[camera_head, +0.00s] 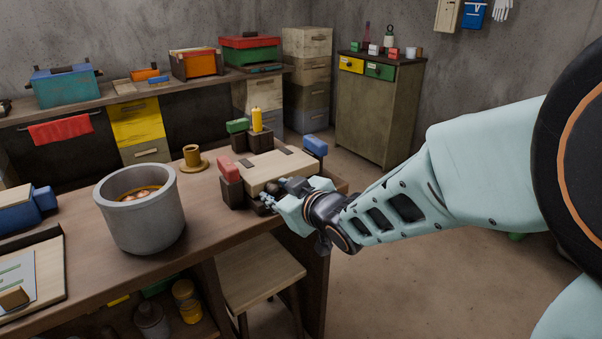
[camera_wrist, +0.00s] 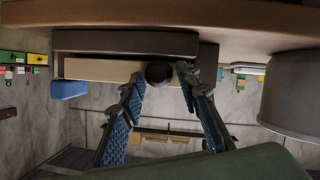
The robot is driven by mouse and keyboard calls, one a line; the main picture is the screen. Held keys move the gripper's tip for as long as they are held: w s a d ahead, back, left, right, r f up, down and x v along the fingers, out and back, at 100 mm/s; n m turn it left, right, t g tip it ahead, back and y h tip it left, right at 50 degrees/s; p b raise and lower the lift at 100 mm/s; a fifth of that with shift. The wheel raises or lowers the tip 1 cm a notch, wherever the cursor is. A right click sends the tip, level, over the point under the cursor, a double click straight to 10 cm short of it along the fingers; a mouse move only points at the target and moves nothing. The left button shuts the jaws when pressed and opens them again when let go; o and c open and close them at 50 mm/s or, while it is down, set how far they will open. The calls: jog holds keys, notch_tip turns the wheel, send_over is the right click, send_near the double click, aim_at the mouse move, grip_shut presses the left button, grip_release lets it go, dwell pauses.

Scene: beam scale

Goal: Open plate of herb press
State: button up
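The herb press stands near the table's right end, with a flat pale wooden plate (camera_head: 272,167) lying level between dark corner blocks. A red clamp (camera_head: 229,170), a blue clamp (camera_head: 315,146), a green clamp (camera_head: 237,126) and a yellow one (camera_head: 256,119) stand around it. In the wrist view the pale plate edge (camera_wrist: 100,70) and a dark round knob (camera_wrist: 158,73) show. My gripper (camera_head: 268,196) is at the press's front edge. In the wrist view my gripper (camera_wrist: 161,78) is open, its blue-padded fingertips apart on either side of the knob; contact cannot be told.
A large grey pot (camera_head: 140,220) stands left of the press, and a brass-coloured piece (camera_head: 192,158) stands behind, between them. A wooden stool (camera_head: 255,272) is under the table's front edge. Open floor lies to the right.

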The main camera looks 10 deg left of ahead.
jog(key=shift+w+a+f, duration=0.15)
jog(key=shift+w+a, duration=0.05)
jog(key=shift+w, duration=0.05)
grip_shut()
dwell(0.3)
